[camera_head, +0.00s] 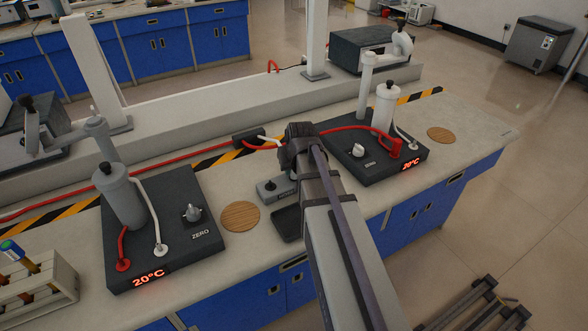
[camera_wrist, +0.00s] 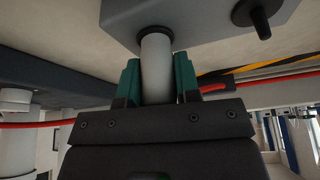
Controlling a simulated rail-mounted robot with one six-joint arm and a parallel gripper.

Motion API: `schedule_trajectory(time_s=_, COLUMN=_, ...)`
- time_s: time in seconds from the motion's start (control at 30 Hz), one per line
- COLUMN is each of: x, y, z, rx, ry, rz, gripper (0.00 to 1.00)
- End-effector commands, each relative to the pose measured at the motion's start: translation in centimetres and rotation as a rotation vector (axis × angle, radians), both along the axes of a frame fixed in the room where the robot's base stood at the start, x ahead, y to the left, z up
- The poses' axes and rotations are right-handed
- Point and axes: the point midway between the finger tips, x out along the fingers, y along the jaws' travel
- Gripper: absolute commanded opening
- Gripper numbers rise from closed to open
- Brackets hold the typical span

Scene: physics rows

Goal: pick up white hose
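In the wrist view, the teal fingers of my gripper (camera_wrist: 158,82) stand close on either side of a pale cylinder (camera_wrist: 157,65). Whether they press on it or only flank it, I cannot tell, nor whether it is part of a hose. In the head view, my arm's dark wrist hides the fingertips. A short white hose (camera_head: 268,139) shows just left of the wrist, by a small black box (camera_head: 248,135). Another white hose (camera_head: 151,212) curves down to the left heater unit, and another (camera_head: 403,128) runs to the right heater unit.
The left unit (camera_head: 205,247) and right unit (camera_head: 375,174) carry pale cylinders and red hoses. A small grey box with a black knob (camera_head: 275,190) stands between them, beside my arm. Round wooden discs (camera_head: 240,216) lie on the bench. A bottle rack (camera_head: 40,290) is at the left front.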

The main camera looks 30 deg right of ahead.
Motion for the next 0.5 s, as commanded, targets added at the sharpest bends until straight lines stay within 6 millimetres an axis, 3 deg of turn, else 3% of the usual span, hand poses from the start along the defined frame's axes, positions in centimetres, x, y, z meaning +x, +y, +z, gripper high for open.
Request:
schedule_trajectory(time_s=0.27, x=-0.01, y=0.00, z=-0.01, rx=0.000, ry=0.000, rz=0.000, gripper=0.05)
schedule_trajectory(time_s=0.5, x=0.00, y=0.00, z=0.24, rx=0.000, ry=0.000, rz=0.000, gripper=0.04)
